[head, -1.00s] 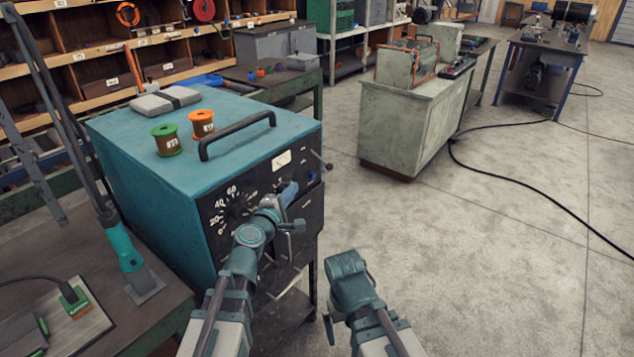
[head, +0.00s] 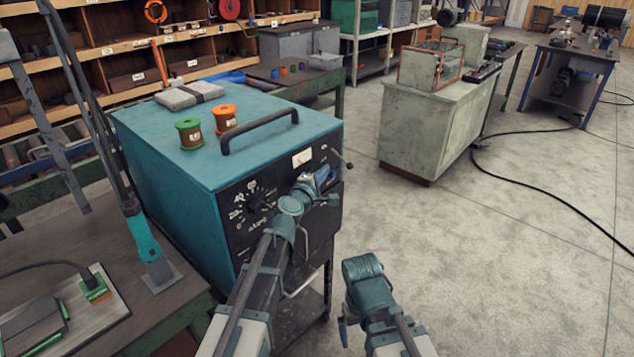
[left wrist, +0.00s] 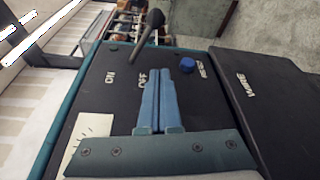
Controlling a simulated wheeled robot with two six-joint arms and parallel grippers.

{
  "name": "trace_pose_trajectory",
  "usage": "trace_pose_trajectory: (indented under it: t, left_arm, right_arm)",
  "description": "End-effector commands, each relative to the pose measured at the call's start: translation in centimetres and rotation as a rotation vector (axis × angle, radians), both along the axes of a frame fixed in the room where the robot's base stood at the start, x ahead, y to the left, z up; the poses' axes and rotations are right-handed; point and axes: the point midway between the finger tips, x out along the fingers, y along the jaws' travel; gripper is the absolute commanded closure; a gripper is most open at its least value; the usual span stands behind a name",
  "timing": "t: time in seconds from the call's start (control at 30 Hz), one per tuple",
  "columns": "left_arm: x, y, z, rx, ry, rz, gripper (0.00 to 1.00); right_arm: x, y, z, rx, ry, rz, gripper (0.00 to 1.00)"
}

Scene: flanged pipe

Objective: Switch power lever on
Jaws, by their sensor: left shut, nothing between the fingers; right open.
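The power lever (head: 343,158) is a dark rod with a round knob at the upper right of the black front panel of the teal welding machine (head: 170,160). In the left wrist view the lever (left wrist: 146,38) stands just beyond my fingertips and leans to the right, on the OFF side of the ON and OFF labels. My left gripper (head: 329,174) is shut and empty in front of the panel. Its blue fingers (left wrist: 172,72) point at the panel between the lever and a blue reset button (left wrist: 187,65). My right gripper (head: 344,328) is low, right of the machine, and open.
A carry handle (head: 260,130), a green spool (head: 189,133) and an orange spool (head: 223,117) are on the machine top. A workbench (head: 90,235) stands at left. A grey cabinet (head: 430,130) stands behind right; the floor at right is clear except for a cable.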

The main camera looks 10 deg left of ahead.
Motion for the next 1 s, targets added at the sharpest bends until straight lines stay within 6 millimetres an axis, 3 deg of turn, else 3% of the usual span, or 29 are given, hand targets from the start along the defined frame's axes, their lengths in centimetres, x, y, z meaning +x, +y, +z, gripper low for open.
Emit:
trace_pose_trajectory:
  t: [0.03,0.13,0.33,1.0]
  left_arm:
    - [0.7,-0.6,0.1,0.001,-0.001,-0.002,1.0]
    - [0.1,-2.2,0.5,0.0,0.0,-0.004,1.0]
    - [0.1,-3.7,0.7,-0.001,0.001,-0.001,1.0]
    - [0.1,-3.9,1.2,-0.03,0.022,0.0,1.0]
  right_arm:
    - [0.0,0.0,0.1,0.0,0.0,0.0,0.0]
    - [0.0,0.0,0.5,0.0,0.0,0.0,0.0]
    - [0.0,0.0,0.7,0.0,0.0,0.0,0.0]
    - [0.0,0.0,1.4,0.0,0.0,0.0,0.0]
